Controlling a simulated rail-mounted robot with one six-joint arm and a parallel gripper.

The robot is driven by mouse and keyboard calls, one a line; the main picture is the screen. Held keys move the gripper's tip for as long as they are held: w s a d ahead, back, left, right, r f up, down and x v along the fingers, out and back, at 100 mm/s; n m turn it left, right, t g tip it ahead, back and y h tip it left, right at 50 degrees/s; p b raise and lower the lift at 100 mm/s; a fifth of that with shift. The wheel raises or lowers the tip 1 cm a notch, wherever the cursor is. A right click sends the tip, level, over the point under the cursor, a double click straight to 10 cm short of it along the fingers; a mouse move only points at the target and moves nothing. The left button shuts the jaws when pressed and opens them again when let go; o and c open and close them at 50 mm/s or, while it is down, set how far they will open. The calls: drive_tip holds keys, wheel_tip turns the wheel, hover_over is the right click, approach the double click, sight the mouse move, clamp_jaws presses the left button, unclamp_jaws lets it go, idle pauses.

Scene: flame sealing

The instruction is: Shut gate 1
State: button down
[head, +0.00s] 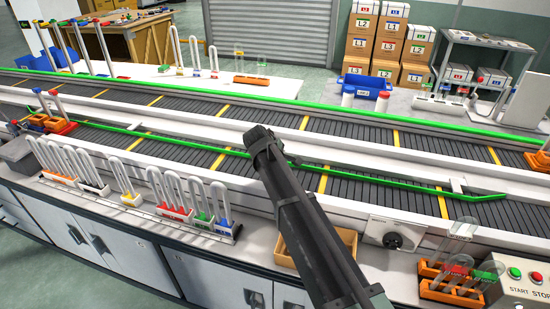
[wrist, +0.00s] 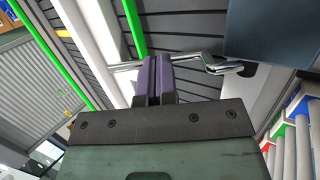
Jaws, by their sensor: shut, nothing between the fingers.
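My gripper (wrist: 156,68) is shut and empty, its two dark purple fingers pressed together. In the wrist view a shiny metal bar (wrist: 216,66) crosses by the fingertips. I cannot tell whether they touch it. In the head view my arm reaches up from the bottom, and its end (head: 262,143) is over the near conveyor. A long green bar (head: 390,180) runs slanting along that conveyor on the right, and another green bar (head: 135,134) is on the left. No gate number is legible, so I cannot tell which part is gate 1. My arm hides part of the belt.
Racks of sealed tubes (head: 190,205) stand on the near ledge at left. A wooden tray (head: 318,247) lies beside my arm. At lower right are an orange tube rack (head: 450,285) and a start/stop box (head: 520,283). A dark panel (wrist: 270,35) is close to my fingers at right.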

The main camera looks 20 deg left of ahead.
drive_tip(key=f+g, duration=0.1)
drive_tip(key=w+f+g, duration=0.1)
drive_tip(key=g, duration=0.1)
drive_tip(key=shift+w+a+f+g, duration=0.1)
drive_tip(key=shift+a+f+g, duration=0.1)
drive_tip(key=shift+g, duration=0.1)
drive_tip(key=shift+f+b, duration=0.9)
drive_tip(key=shift+b, duration=0.15)
drive_tip(key=shift+d, duration=0.1)
drive_tip(key=shift+r, duration=0.1)
wheel_tip(320, 180, up, 14)
drive_tip(key=a+p, duration=0.2)
drive_tip(key=p, duration=1.2)
drive_tip(key=shift+s+a, duration=0.2)
drive_tip(key=shift+a, duration=0.2)
drive_tip(key=shift+f, duration=0.2)
